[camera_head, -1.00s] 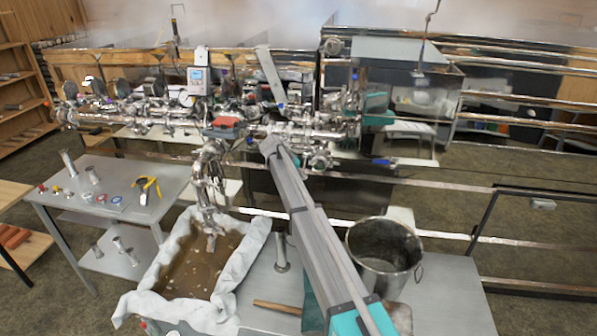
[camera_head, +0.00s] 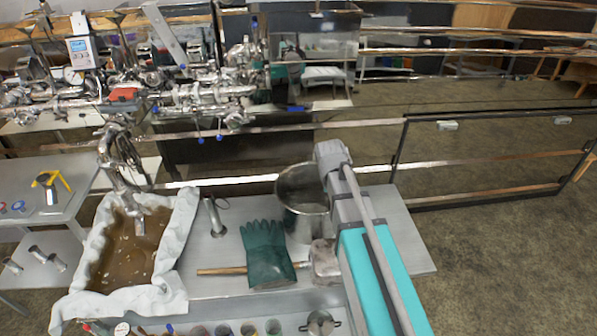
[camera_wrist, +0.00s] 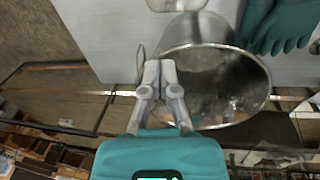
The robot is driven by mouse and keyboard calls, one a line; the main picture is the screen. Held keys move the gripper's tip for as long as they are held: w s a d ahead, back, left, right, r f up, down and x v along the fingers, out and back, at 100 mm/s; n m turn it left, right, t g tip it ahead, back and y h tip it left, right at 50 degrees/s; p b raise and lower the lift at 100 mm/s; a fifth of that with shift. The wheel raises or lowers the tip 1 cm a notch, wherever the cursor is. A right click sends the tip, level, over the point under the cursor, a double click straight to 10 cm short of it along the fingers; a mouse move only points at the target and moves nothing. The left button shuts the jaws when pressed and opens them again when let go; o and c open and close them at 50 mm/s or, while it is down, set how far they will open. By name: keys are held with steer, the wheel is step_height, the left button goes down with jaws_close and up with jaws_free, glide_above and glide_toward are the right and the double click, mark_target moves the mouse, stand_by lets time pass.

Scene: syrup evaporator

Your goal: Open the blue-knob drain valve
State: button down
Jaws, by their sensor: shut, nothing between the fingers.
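Several small blue knobs and handles show on the shiny steel pipework in the head view. Two blue knobs (camera_head: 200,140) and (camera_head: 219,137) hang on thin stems below the pipes. A blue handle (camera_head: 295,108) sticks out at the right end of the pipework. I cannot tell which of them is the drain valve's. My gripper (camera_wrist: 160,64) is shut and empty in the wrist view, in front of the steel bucket's rim. It is far from the blue knobs; in the head view I cannot make it out, only my arm on the right.
The steel bucket (camera_head: 302,186) stands on the grey table (camera_head: 402,220) beside green gloves (camera_head: 266,255) and a wooden-handled tool (camera_head: 222,271). A cloth-lined tub (camera_head: 183,215) of brown liquid is left. A metal rail (camera_head: 470,163) runs behind the table.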

steer(key=s+d+y, duration=0.1)
steer(key=s+d, duration=0.4)
steer(key=s, duration=0.6)
steer(key=shift+s+d+f+y, duration=0.15)
steer(key=shift+s+f+y, duration=0.1)
steer(key=shift+s+y, duration=0.15)
